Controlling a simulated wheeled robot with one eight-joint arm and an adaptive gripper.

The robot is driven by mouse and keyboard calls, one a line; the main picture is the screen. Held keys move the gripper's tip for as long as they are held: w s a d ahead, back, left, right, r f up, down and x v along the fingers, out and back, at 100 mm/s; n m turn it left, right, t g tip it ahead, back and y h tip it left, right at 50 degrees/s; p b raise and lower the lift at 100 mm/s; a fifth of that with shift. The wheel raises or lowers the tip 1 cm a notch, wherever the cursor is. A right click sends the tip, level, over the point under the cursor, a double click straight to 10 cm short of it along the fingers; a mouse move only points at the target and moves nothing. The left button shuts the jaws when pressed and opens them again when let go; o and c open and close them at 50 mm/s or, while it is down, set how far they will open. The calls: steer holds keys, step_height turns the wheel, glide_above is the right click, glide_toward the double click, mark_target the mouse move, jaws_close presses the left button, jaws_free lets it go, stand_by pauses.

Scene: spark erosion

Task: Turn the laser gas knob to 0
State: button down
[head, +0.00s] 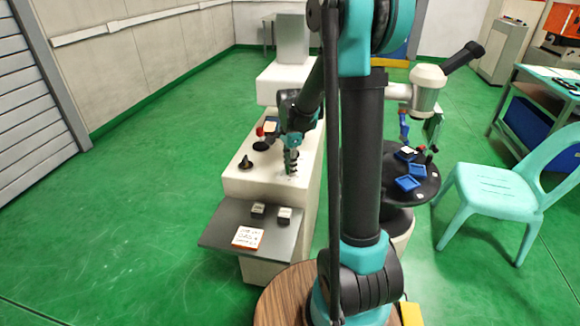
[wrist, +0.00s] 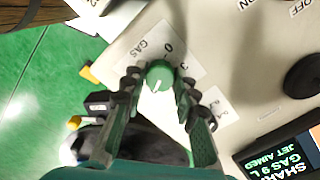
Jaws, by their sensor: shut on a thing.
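The laser gas knob (wrist: 159,75) is a small green round knob with a white pointer line, seen in the wrist view. It sits on a white label plate that reads "GAS" and "0", with further marks at the lower right. The pointer line points down and slightly left in the picture, away from the "0". My gripper (wrist: 160,84) has its two dark ribbed fingers on either side of the knob, shut on it. In the head view my gripper (head: 291,160) reaches down onto the white machine cabinet (head: 266,185); the knob is hidden there.
A dark screen (wrist: 285,160) with green and white text and a black round knob (wrist: 303,76) are on the panel. In the head view a red-topped lever (head: 260,132) and a black knob (head: 245,163) stand left of my gripper. A round black table (head: 425,187) with blue trays stands right.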

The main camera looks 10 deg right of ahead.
steer(key=n, duration=0.4)
steer(key=shift+n, duration=0.4)
steer(key=n, duration=1.3)
steer(key=shift+n, duration=0.3)
steer(key=n, duration=1.3)
steer(key=shift+n, duration=2.5)
